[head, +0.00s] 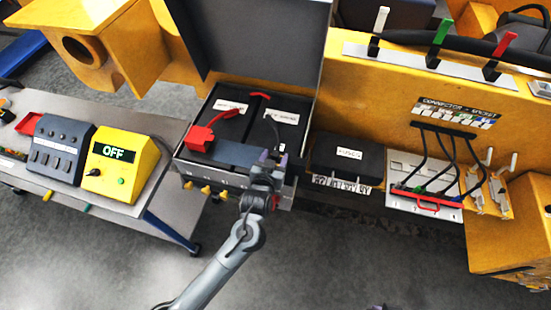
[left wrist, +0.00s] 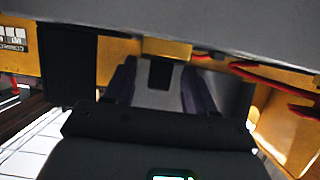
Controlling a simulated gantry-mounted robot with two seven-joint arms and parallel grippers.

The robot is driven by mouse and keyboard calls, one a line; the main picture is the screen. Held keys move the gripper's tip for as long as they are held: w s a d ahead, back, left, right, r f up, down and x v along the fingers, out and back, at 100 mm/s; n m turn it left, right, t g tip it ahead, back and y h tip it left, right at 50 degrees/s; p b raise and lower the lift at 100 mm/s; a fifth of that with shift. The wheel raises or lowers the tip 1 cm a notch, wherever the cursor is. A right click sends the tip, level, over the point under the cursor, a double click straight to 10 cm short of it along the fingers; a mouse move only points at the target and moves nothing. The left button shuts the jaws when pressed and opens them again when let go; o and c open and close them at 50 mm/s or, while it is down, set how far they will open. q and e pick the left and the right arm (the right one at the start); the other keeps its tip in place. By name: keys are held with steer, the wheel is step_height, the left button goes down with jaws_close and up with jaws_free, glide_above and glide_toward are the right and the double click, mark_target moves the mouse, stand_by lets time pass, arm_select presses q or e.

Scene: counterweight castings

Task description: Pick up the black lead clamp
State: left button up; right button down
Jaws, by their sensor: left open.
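My left gripper (head: 273,160) is over the front right of the open battery box (head: 228,179), with its fingers apart. A thin black lead (head: 276,130) runs down from the right battery towards the fingers. The black clamp itself cannot be made out clearly; the gripper covers that spot. A red clamp (head: 200,138) with a red lead sits at the box's left side. In the left wrist view the two purple-grey fingers (left wrist: 160,92) stand apart, with a small black patch (left wrist: 159,75) on a grey surface between them; I cannot tell whether that is the clamp.
The raised lid (head: 250,45) stands behind the box. A black case (head: 346,158) is close on the right, then a connector panel (head: 425,180) with black leads. A yellow unit reading OFF (head: 120,163) is on the left bench. The floor in front (head: 340,260) is clear.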

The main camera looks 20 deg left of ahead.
mark_target(275, 158)
arm_select(q)
steer(key=shift+x, duration=1.65)
steer(key=shift+c, duration=0.4)
steer(key=shift+r, duration=0.1)
steer(key=c, duration=0.7)
steer(key=shift+r, duration=0.1)
